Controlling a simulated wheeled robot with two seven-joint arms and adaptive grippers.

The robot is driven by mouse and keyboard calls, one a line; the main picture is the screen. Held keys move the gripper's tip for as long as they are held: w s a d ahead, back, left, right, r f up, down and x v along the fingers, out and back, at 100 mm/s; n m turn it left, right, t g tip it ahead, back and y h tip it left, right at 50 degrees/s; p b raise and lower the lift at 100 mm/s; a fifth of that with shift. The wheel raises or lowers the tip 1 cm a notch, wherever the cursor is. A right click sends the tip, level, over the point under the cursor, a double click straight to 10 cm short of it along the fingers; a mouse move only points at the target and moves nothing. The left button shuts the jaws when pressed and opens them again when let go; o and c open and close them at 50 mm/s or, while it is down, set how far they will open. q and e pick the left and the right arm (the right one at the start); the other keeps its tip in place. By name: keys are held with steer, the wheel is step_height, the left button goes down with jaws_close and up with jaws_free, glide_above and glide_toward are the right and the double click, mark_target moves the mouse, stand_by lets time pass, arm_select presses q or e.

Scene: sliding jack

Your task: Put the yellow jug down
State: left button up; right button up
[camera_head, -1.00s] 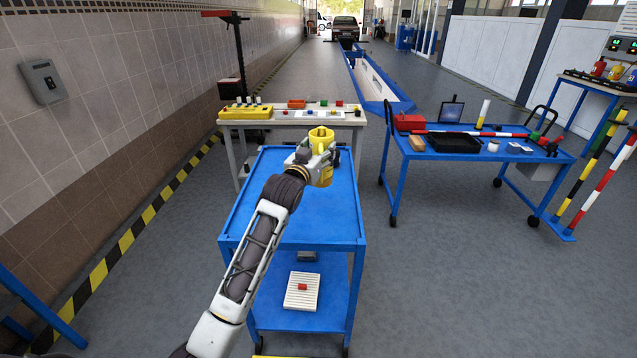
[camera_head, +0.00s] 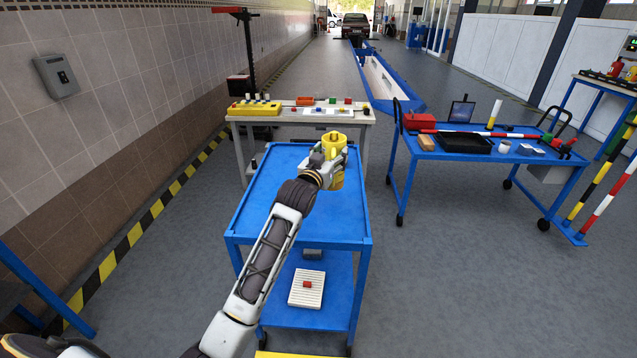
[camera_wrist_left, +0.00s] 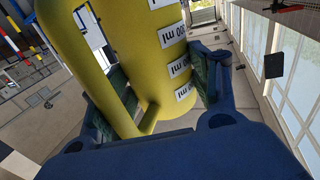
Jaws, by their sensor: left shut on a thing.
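The yellow jug (camera_head: 336,150) is upright or nearly so over the far right part of the blue cart's top (camera_head: 279,205). Whether its base touches the cart top cannot be told. My left gripper (camera_head: 328,168) is shut on the jug, reaching it from the near left side. In the left wrist view the jug (camera_wrist_left: 150,55) fills the middle, with white measuring labels on its wall and its handle at the left. The gripper's fingers (camera_wrist_left: 158,88) are on either side of it. My right gripper is not in view.
The cart top is otherwise clear; its lower shelf holds a white ribbed tray (camera_head: 306,288) with a red piece. Behind stands a grey workbench (camera_head: 300,118) with a yellow block and small parts. A second blue cart (camera_head: 480,155) with tools stands to the right.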

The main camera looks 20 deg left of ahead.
arm_select(q)
glide_above(330, 189)
steer(key=f, duration=0.4)
steer(key=shift+w+a+f+b, duration=0.15)
steer(key=shift+w+f+b, duration=0.1)
steer(key=shift+f+b, duration=0.1)
steer(key=shift+f, duration=1.05)
step_height(330, 189, down, 2)
steer(key=shift+f+b, duration=0.2)
steer(key=shift+b, duration=0.2)
steer(key=shift+f, duration=0.2)
steer(key=o, duration=1.4)
steer(key=shift+o, duration=1.1)
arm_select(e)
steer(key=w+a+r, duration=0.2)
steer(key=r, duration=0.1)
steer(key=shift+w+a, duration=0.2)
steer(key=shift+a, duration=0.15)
